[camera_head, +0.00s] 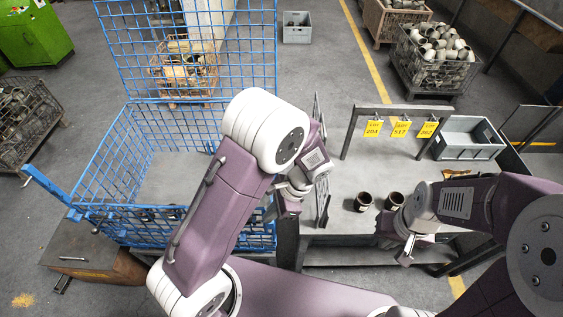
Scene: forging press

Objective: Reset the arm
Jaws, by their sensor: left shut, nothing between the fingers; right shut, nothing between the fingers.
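My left arm (215,205) rises from the bottom and bends over the blue wire basket's right side. Its gripper (272,214) points down near the gap between the basket and the grey table, partly hidden behind the arm, and looks shut and empty. My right arm (480,200) comes in from the right. Its gripper (407,258) is shut and empty at the table's front edge, in front of two dark-rimmed cylindrical parts. One part (364,202) stands on the table and the other (395,201) stands just right of it, close to my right gripper.
The blue wire basket (112,170) stands at left, its tall back panel upright. The grey table (345,225) carries a rack (398,109) with yellow lot tags and a grey bin (468,151). Wire crates of parts (436,70) stand behind. Grey floor is open between.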

